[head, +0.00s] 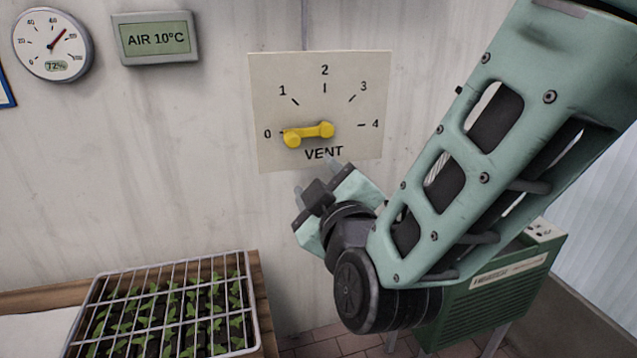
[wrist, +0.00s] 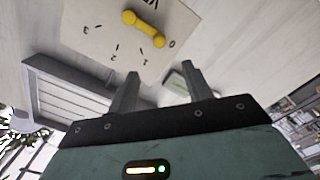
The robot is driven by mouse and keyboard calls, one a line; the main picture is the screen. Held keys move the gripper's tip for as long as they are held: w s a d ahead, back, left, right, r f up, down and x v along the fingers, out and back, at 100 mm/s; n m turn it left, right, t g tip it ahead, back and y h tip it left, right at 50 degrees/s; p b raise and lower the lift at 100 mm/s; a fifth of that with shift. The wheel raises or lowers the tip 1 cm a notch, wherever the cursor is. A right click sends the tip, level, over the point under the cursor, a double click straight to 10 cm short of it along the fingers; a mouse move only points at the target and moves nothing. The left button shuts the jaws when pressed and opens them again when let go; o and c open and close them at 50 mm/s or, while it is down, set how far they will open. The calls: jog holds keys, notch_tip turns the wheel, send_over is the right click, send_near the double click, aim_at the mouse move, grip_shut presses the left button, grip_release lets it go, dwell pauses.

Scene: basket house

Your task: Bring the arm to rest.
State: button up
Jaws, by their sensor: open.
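My gripper (head: 318,182) is in front of the wall, just below the vent panel (head: 268,80). Its two fingers are apart with nothing between them, and they also show spread in the wrist view (wrist: 157,80). The yellow vent handle (head: 309,134) on the panel points left toward the 0 mark. The handle also shows in the wrist view (wrist: 144,28), apart from the fingers. My arm reaches down from the upper right of the head view.
A tray of seedlings under a wire grid (head: 256,318) stands on a wooden bench at lower left. A green heater (head: 490,300) stands behind my arm at lower right. A round dial (head: 53,45) and an "AIR 10°C" display (head: 156,39) hang on the wall at upper left.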

jog(key=s+d+f+m+g+p, duration=0.1)
jog(key=s+d+f+g+p, duration=0.15)
jog(key=s+g, duration=0.45)
jog(key=s+d+f+m+g+p, duration=0.2)
jog(key=s+d+g+p, duration=0.1)
jog(key=s+g, duration=0.45)
jog(key=s+d+r+m+g+h+p, duration=0.1)
jog(key=s+d+g+h, duration=0.2)
jog(key=s+d, duration=0.4)
jog(key=shift+s+d+m+h, duration=0.15)
jog(key=shift+d+m+h, duration=0.25)
jog(key=shift+d+h, duration=0.25)
jog(key=shift+a, duration=0.15)
